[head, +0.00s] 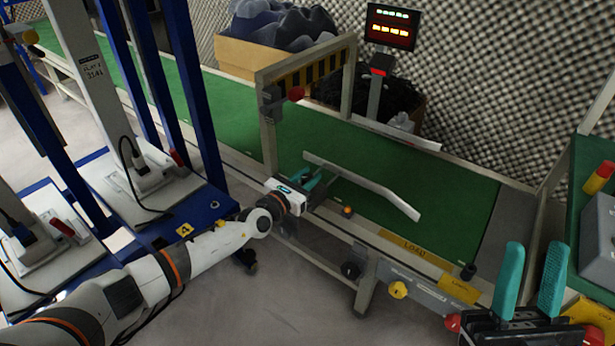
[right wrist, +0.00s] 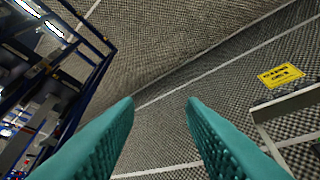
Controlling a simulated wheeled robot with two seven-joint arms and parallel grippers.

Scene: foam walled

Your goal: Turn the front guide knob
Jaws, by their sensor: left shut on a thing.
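My left gripper (head: 313,182) is at the near edge of the green conveyor, its teal fingers shut on a small part beside the guide rail, which I take to be the front guide knob. The fingers hide most of that part, so its turn angle cannot be told. The pale guide rail (head: 365,184) lies slanted over the belt, with a bent right end. My right gripper (head: 530,283) is at the lower right, apart from the guide. Its teal fingers stand open and empty, as the right wrist view (right wrist: 160,115) also shows.
An orange button (head: 347,211), a black knob (head: 350,270), a yellow knob (head: 398,290) and a red knob (head: 452,322) line the conveyor's near side. A striped gate (head: 310,72) spans the belt. A blue-framed cart (head: 190,215) stands left. A grey box (head: 598,238) sits at the right.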

